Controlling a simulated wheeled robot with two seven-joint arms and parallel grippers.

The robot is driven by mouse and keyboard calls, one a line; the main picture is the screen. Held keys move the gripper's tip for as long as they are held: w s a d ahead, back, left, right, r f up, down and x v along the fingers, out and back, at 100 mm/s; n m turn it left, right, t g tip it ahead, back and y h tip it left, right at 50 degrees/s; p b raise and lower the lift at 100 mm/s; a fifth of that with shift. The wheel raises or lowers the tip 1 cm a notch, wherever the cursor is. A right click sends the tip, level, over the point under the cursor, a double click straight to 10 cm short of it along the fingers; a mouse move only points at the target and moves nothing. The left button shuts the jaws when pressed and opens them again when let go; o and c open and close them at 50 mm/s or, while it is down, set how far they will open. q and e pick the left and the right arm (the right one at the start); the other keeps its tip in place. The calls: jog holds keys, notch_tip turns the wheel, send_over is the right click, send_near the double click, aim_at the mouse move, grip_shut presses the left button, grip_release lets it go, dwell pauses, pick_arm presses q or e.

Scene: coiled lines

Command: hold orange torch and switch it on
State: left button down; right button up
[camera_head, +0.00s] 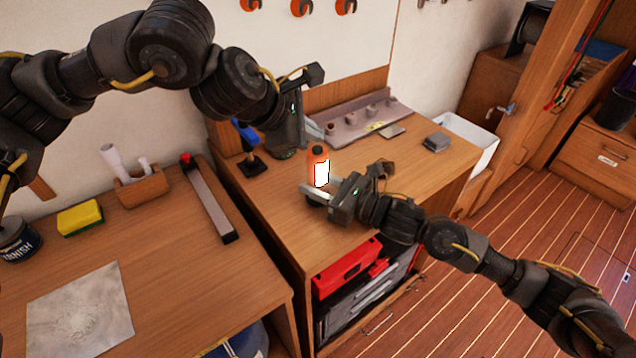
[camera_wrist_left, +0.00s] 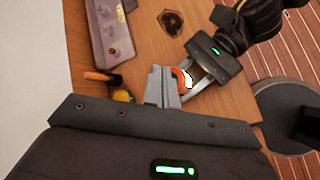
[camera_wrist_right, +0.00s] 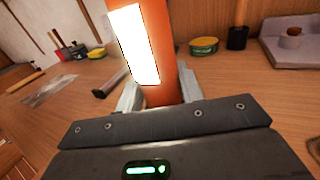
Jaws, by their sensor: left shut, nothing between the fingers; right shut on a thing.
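The orange torch (camera_head: 317,154) stands upright above the middle worktop, with a bright white, glowing panel on its side. It fills the upper middle of the right wrist view (camera_wrist_right: 172,55). My right gripper (camera_head: 321,193) is shut on the torch's lower part. My left gripper (camera_head: 304,132) is shut and empty, close beside the torch's upper end. In the left wrist view its closed fingertips (camera_wrist_left: 165,72) are next to the torch (camera_wrist_left: 181,76); I cannot tell whether they touch it. The fingers partly hide the torch there.
A blue-handled tool (camera_head: 250,163) stands left of the torch. The left bench holds a sponge (camera_head: 80,217) and a long bar (camera_head: 209,200).

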aim_at(313, 154)
pick_arm(q)
jog(key=shift+r, duration=0.1)
notch_tip(313, 154, up, 6)
jog(key=shift+f, duration=0.1)
dwell(0.5)
pick_arm(e)
jog(key=o, duration=1.2)
